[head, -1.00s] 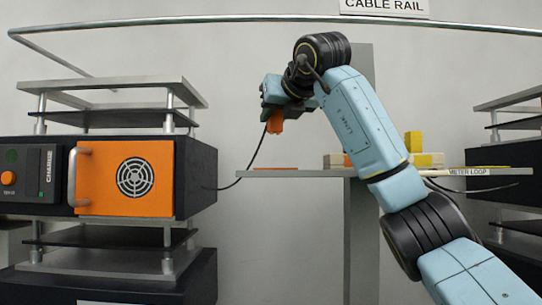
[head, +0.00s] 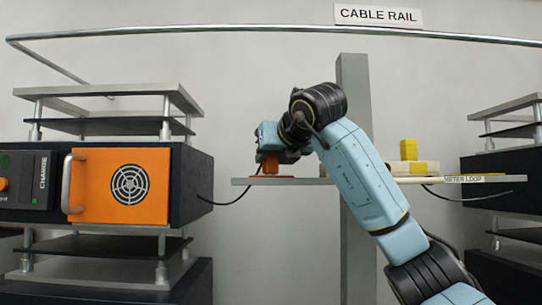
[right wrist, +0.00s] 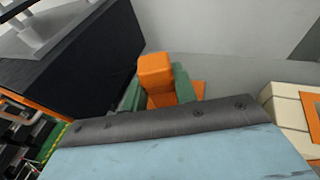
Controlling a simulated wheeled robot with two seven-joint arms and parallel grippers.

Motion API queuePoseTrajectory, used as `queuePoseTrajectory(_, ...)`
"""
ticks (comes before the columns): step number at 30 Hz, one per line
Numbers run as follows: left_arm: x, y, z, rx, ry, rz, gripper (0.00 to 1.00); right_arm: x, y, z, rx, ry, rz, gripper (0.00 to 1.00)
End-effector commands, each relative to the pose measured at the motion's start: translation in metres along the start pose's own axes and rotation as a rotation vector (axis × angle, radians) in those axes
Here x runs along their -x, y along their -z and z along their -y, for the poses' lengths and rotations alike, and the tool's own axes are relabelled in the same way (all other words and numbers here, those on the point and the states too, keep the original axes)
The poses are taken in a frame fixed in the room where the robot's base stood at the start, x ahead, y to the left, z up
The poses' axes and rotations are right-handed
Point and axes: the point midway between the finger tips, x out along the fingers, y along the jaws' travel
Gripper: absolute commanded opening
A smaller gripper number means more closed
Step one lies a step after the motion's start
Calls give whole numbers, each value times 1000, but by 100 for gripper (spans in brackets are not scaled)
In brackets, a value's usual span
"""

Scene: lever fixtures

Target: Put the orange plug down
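The orange plug (head: 270,166) is low at the left end of the grey shelf (head: 240,181), over a flat orange pad (head: 286,177). It appears to touch the pad, though the contact is partly hidden. My right gripper (head: 269,156) is above the pad, shut on the plug. In the right wrist view the orange plug (right wrist: 156,72) is between the green fingers of my right gripper (right wrist: 157,90), with part of the orange pad (right wrist: 197,91) behind. My left gripper is not in view.
A black charger unit (head: 190,175) with an orange front (head: 130,188) stands left of the shelf. A dark cable (head: 232,200) runs between it and the shelf. Pale blocks and a yellow block (head: 409,149) are further right on the shelf. A cable rail (head: 260,30) crosses above.

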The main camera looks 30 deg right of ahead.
Motion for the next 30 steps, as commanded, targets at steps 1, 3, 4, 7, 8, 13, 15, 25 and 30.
queuePoseTrajectory(1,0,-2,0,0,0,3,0,0,0,0,0,0,0,35)
queuePoseTrajectory(3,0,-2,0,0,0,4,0,0,0,0,0,0,0,44)
queuePoseTrajectory(4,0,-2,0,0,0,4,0,0,0,0,0,0,0,48)
queuePoseTrajectory(7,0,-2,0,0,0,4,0,0,0,0,0,0,0,49)
queuePoseTrajectory(8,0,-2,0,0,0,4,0,0,0,0,0,0,0,49)
queuePoseTrajectory(13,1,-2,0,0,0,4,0,0,-1,0,0,0,0,49)
queuePoseTrajectory(15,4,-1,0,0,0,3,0,1,-5,0,0,0,0,49)
queuePoseTrajectory(25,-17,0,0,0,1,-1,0,63,-3,0,0,0,6,49)
queuePoseTrajectory(30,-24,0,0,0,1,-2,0,96,-3,0,0,0,4,49)
